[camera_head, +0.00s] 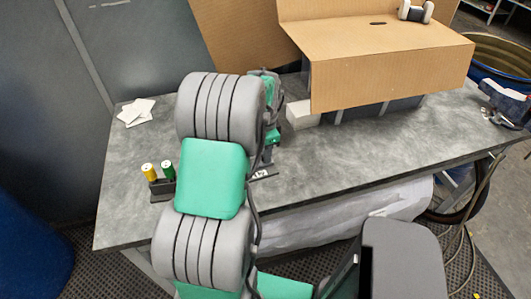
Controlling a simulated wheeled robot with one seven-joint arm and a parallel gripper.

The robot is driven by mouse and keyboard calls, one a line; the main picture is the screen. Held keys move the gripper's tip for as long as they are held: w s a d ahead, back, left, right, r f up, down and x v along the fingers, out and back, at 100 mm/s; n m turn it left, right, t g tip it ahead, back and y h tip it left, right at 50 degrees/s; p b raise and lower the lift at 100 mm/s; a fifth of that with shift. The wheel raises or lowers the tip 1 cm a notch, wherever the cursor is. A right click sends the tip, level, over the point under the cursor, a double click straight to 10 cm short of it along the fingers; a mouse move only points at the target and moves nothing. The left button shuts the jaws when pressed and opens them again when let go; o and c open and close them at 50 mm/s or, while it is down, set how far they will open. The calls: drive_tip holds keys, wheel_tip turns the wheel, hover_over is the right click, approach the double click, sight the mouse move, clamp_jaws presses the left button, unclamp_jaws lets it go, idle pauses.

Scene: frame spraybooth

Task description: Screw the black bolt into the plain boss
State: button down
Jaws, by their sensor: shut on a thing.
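My gripper (266,158) points down over the grey table, just right of my arm, which hides much of it. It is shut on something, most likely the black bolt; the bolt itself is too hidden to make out. A small flat piece with light and dark marks (262,174) shows on the table just below my gripper. I cannot tell whether it belongs to the plain boss, and I see no boss clearly. I cannot tell whether the bolt touches anything.
A dark rack (161,191) holds a yellow-topped piece (149,172) and a green-topped piece (168,170) on the grey table (330,160). A cardboard box (390,75) and a white block (301,114) stand behind. White sheets (136,111) lie back left. The table's front right is clear.

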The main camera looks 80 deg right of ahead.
drive_tip(key=shift+m, duration=0.4)
drive_tip(key=m, duration=0.4)
drive_tip(key=shift+a, duration=0.1)
drive_tip(key=c, duration=1.6)
unclamp_jaws()
drive_tip(key=shift+o, duration=0.2)
